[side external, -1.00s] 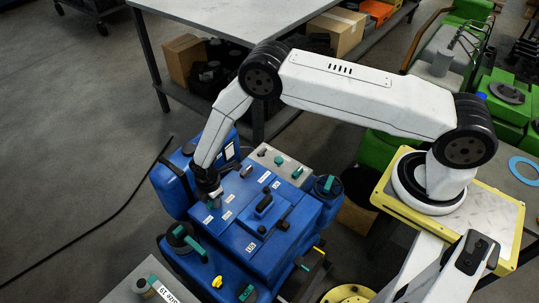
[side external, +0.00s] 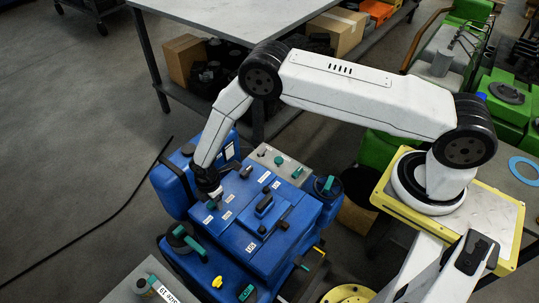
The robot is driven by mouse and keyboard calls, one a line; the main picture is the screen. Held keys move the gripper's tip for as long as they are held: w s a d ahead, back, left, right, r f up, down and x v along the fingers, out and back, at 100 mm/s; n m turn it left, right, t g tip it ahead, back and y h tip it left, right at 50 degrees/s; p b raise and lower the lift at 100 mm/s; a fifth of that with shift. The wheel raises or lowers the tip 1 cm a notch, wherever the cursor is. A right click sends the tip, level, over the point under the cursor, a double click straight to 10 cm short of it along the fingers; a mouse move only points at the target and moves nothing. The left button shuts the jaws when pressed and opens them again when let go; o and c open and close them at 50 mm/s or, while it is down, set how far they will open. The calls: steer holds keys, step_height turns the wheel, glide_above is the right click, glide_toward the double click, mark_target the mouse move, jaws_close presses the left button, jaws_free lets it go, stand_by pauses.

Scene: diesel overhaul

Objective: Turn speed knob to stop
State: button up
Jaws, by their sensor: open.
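My gripper (side external: 211,201) points down over the left part of the top of the blue machine (side external: 262,244). It is at a small teal knob there, mostly hidden by the fingers; I cannot tell whether they touch it. Other teal controls show: one on the grey panel (side external: 280,160), one on the right round cap (side external: 328,184), one on the front left cap (side external: 187,240). I cannot read which one is the speed knob. The jaws are open, though the fingertips are small and dark here.
A black raised handle (side external: 264,206) stands on the machine's top, with white labels around it. A grey box (side external: 150,285) with a teal knob is at the front. A grey table (side external: 215,32) stands behind. Open floor (side external: 60,150) lies to the left.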

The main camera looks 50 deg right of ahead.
steer(key=shift+r, duration=0.1)
steer(key=shift+r, duration=2.65)
steer(key=shift+r, duration=0.1)
step_height(320, 180, up, 4)
steer(key=shift+f, duration=0.1)
steer(key=s+d+r+m+t, duration=0.1)
steer(key=s+d+r+m, duration=0.2)
steer(key=d+r+m, duration=0.35)
steer(key=s+d+r+m, duration=0.3)
steer(key=r, duration=0.6)
steer(key=s+d+r+m, duration=0.3)
steer(key=s+m, duration=0.1)
steer(key=s, duration=0.2)
steer(key=s+d+r+m+t, duration=0.1)
steer(key=s+d+r+m, duration=0.2)
steer(key=s, duration=0.3)
steer(key=shift+s+r+m+t, duration=0.2)
steer(key=shift+r+m+t, duration=0.1)
steer(key=shift+m, duration=0.15)
